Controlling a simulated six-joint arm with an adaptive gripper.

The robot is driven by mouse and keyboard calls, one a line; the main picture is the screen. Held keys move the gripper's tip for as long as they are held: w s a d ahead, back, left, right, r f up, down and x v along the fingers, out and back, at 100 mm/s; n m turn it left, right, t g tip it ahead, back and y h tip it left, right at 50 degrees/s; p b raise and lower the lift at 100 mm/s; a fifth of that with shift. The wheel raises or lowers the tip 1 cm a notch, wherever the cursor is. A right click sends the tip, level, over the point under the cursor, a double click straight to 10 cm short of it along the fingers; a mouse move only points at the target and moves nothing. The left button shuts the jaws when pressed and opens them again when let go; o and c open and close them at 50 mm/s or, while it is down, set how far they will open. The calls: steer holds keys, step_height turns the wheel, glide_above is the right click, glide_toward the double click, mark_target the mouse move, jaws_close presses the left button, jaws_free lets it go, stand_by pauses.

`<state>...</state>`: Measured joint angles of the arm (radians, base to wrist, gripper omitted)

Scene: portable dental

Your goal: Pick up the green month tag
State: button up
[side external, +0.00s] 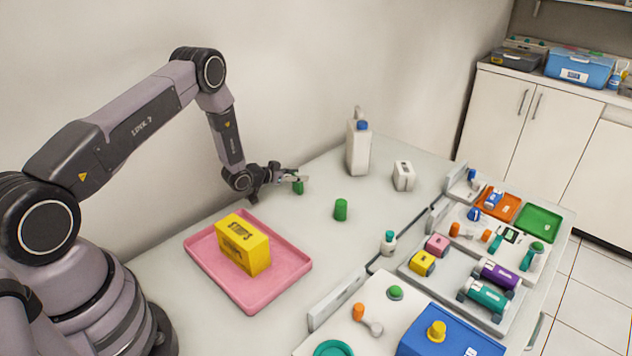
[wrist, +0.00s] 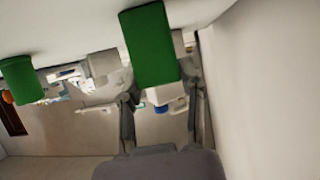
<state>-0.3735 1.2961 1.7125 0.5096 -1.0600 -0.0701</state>
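A small green piece (side external: 299,187), which I take to be the green month tag, is at my gripper (side external: 292,177) on the table's far side, near the wall. In the wrist view the tag (wrist: 150,45) is large and lies between my two fingers (wrist: 160,95). The fingers are spread apart on either side of it, and a narrow gap seems to show on the right. Contact with the fingers is not clear. A second green cylinder (side external: 340,210) stands on the table to the right; it also shows in the wrist view (wrist: 22,80).
A pink tray (side external: 290,283) with a yellow box (side external: 243,244) is in front of my arm. A white bottle (side external: 358,150) and a white block (side external: 403,176) stand behind and to the right. Trays of small items fill the right side. Bare table surrounds the second cylinder.

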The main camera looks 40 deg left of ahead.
steer(key=c, duration=0.4)
steer(key=shift+o, duration=0.2)
steer(key=shift+r, duration=0.1)
